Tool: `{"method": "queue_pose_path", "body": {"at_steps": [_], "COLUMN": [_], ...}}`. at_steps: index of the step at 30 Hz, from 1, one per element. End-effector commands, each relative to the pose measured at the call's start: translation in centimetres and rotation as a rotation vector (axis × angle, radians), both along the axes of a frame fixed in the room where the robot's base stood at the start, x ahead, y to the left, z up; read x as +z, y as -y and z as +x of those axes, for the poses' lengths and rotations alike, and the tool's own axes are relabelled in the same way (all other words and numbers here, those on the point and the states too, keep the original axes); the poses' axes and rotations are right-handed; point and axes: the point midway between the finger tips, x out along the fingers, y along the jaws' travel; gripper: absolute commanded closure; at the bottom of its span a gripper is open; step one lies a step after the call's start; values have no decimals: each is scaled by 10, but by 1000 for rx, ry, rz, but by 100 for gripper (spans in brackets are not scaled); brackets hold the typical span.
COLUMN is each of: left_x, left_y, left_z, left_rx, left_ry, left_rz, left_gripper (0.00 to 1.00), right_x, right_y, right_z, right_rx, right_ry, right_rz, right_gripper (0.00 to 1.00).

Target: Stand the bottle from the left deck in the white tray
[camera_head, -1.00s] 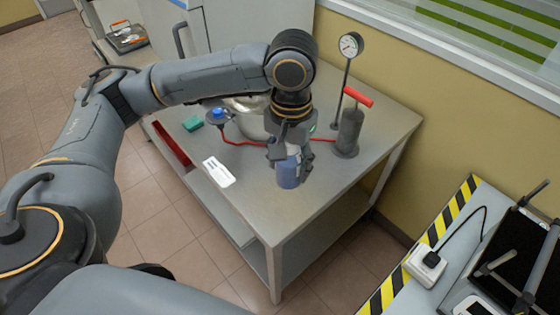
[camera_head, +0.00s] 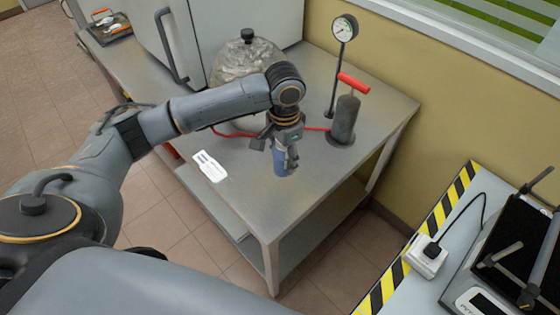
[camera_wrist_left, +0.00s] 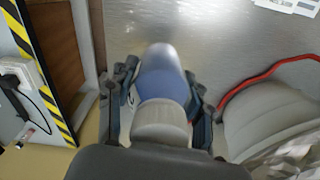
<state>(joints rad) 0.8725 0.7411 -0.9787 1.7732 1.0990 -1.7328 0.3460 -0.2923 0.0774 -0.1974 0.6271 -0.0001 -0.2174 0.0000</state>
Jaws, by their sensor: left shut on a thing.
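My left gripper (camera_head: 284,152) reaches down over the grey metal bench and is shut on a small bottle (camera_head: 281,163) with a blue body. The bottle looks upright. I cannot tell whether its base touches the bench top. In the left wrist view the gripper fingers (camera_wrist_left: 160,110) stand on both sides of the bottle (camera_wrist_left: 160,85), whose pale cap faces the camera. I cannot make out the white tray for certain. My right gripper is not in view.
On the bench (camera_head: 245,205) stand a bagged vessel (camera_head: 243,62), a pump with a red handle (camera_head: 346,112) and a gauge (camera_head: 344,30) on a post. A white card (camera_head: 210,166) lies to the left. A striped-edged deck (camera_head: 425,235) with equipment is at right.

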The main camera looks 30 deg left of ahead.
Motion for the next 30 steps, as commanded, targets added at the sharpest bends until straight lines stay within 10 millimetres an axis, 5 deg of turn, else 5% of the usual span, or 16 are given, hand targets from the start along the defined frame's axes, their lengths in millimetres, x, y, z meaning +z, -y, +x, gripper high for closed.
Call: {"method": "queue_pose_path", "body": {"at_steps": [6,18,29,30], "left_x": [-28,-67,-72,-73], "left_y": [-16,-23,-22,-22], "left_z": [18,24,24,24], "left_rx": [2,0,0,0], "left_ry": [0,0,1,1], "left_rz": [0,1,0,0], "left_gripper": [87,87,87,47], "right_x": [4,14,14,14], "right_y": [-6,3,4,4], "right_z": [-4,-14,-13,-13], "right_rx": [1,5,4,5], "right_ry": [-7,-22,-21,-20], "right_rz": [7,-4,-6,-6], "right_gripper": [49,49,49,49]}}
